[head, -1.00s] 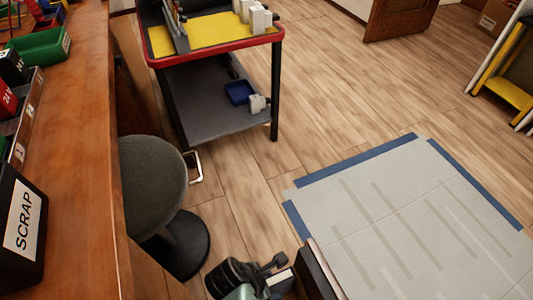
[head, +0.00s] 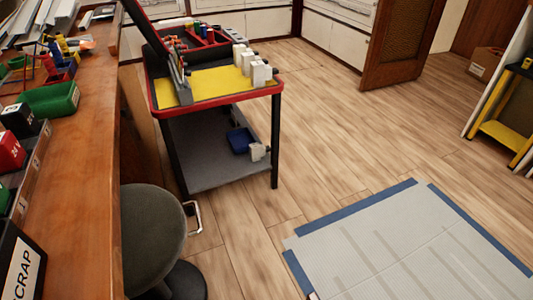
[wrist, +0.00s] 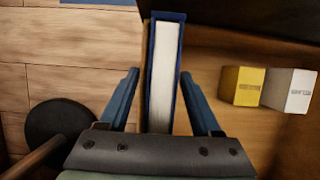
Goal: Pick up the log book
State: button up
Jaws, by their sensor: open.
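A book with a blue cover and white page edges (wrist: 165,70), which looks like the log book, stands edge-on in the middle of the wrist view. My gripper (wrist: 160,76) is open, with one blue finger on each side of the book. Gaps show between the fingers and the covers, wider on the left than on the right. The book's lower end is hidden behind the gripper body. In the head view I make out neither the gripper nor the book.
A yellow box (wrist: 243,85) and a white box (wrist: 289,90) stand right of the book on a wooden surface. The head view shows a stool (head: 152,235), a wooden bench (head: 85,150) and a red-rimmed cart (head: 215,97). Open floor (head: 340,130) lies right of the cart.

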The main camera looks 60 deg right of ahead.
grip_shut()
dwell(1.3)
